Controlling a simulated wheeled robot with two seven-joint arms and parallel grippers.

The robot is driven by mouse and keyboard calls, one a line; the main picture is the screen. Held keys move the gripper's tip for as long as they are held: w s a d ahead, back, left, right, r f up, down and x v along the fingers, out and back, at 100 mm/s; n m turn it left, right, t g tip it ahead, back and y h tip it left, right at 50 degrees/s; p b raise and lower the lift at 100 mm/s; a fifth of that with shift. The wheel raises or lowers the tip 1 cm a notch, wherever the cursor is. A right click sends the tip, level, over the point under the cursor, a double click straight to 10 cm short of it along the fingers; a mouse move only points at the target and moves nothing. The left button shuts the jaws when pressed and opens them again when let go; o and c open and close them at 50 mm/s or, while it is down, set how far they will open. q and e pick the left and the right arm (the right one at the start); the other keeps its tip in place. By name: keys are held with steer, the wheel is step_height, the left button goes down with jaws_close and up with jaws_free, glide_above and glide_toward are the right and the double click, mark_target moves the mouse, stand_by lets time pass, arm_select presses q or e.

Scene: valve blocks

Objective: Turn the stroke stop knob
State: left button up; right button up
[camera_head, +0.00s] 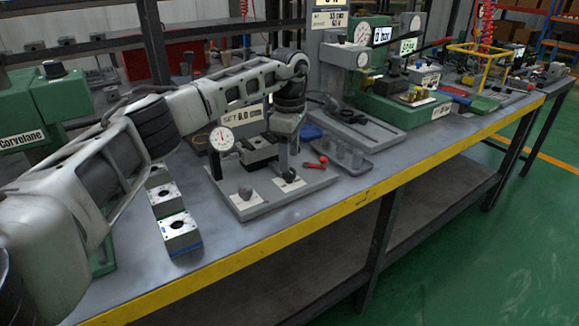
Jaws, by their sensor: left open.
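My left arm reaches in from the left. Its gripper (289,167) points down over the front right of a grey fixture plate (318,181) and is open, though its fingers are small and hard to make out. A dark knob (290,176) on a white label sits right under the fingertips, partly hidden by them. I cannot tell whether they touch it. I cannot read which knob is the stroke stop. A round dial gauge (221,139) stands at the plate's back left. My right gripper is not in view.
A red-handled tool (317,163) lies right of the gripper. The yellow bench edge (350,207) runs along the front.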

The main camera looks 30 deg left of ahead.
mark_target(289, 176)
arm_select(q)
steer(key=shift+f, duration=1.95)
steer(key=c, duration=1)
steer(key=shift+r+n, duration=0.1)
steer(key=shift+n, duration=0.2)
